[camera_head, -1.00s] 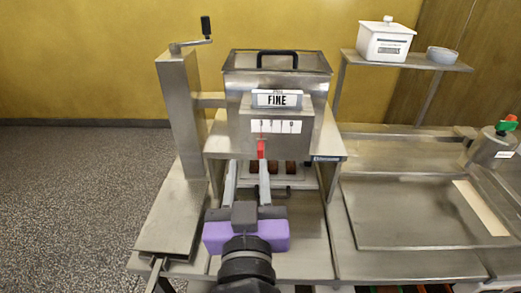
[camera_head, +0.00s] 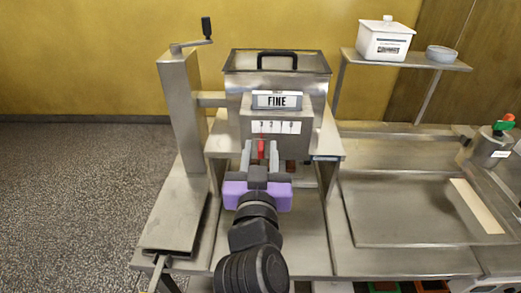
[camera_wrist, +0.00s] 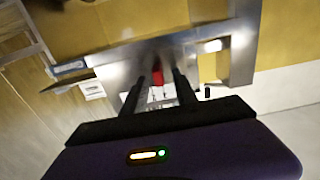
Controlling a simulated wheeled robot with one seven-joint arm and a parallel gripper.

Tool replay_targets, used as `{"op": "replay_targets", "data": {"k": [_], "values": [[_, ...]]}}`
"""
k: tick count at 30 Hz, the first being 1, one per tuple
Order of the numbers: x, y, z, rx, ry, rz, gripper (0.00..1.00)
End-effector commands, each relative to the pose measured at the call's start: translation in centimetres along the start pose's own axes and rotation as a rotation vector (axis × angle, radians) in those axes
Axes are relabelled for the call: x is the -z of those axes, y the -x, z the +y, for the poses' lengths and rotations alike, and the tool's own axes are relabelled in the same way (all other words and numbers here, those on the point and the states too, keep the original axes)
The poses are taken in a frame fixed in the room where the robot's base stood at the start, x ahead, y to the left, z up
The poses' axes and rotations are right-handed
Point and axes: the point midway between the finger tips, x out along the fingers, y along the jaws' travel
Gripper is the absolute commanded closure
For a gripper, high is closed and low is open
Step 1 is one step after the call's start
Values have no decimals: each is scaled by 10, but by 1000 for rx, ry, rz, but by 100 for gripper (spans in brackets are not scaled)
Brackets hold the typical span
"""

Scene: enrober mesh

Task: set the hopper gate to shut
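The steel hopper (camera_head: 276,88) stands in the middle of the head view, with a black lid handle and a plate reading "FINE". Below a white marked strip (camera_head: 276,127) on its front is a small red lever (camera_head: 261,148), taken to be the gate's handle. The red lever also shows in the wrist view (camera_wrist: 157,76). My gripper (camera_head: 260,153) is open, with one finger on each side of the red lever. In the wrist view, gaps show between the lever and both fingers (camera_wrist: 158,88). The strip's marks are too small to read surely.
A steel column with a crank (camera_head: 205,30) stands left of the hopper. Dark brown pieces (camera_head: 291,166) sit beneath the hopper, partly hidden by my gripper. A white lidded box (camera_head: 384,42) and a bowl (camera_head: 442,53) stand on a shelf at right. A steel pot (camera_head: 490,148) is far right.

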Motion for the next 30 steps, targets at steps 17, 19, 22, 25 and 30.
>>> {"op": "replay_targets", "data": {"k": [17, 19, 22, 25, 30], "values": [[0, 0, 0, 0, 0, 0, 100], [0, 0, 0, 0, 0, 0, 100], [0, 0, 0, 0, 0, 0, 100], [0, 1, 0, 0, 0, 0, 100], [0, 1, 0, 1, 0, 0, 100]]}}
